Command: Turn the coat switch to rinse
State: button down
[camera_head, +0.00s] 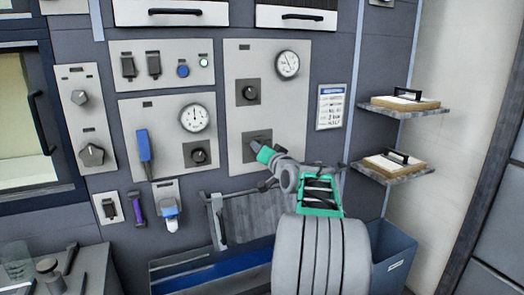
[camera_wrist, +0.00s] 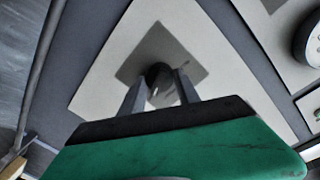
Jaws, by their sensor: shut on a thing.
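My gripper (camera_head: 256,147) reaches the lower dark square plate (camera_head: 262,135) on the light panel right of centre. In the wrist view my gripper (camera_wrist: 160,88) has its two fingers on either side of a dark round knob (camera_wrist: 158,75) on that plate (camera_wrist: 190,48), shut on it. The knob's pointer direction is mostly hidden by the fingers. In the head view my gripper and wrist cover the knob. No readable label shows which switch is the coat switch.
Above on the same panel are another dark knob (camera_head: 249,92) and a gauge (camera_head: 287,64). A panel to the left holds a blue lever (camera_head: 144,146), a gauge (camera_head: 194,117) and a knob (camera_head: 199,156). A blue bin (camera_head: 393,255) stands below.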

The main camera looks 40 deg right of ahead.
jog(key=c, duration=0.9)
grip_release()
jog(key=b+v, duration=0.1)
jog(key=v, duration=0.7)
jog(key=shift+w, duration=0.1)
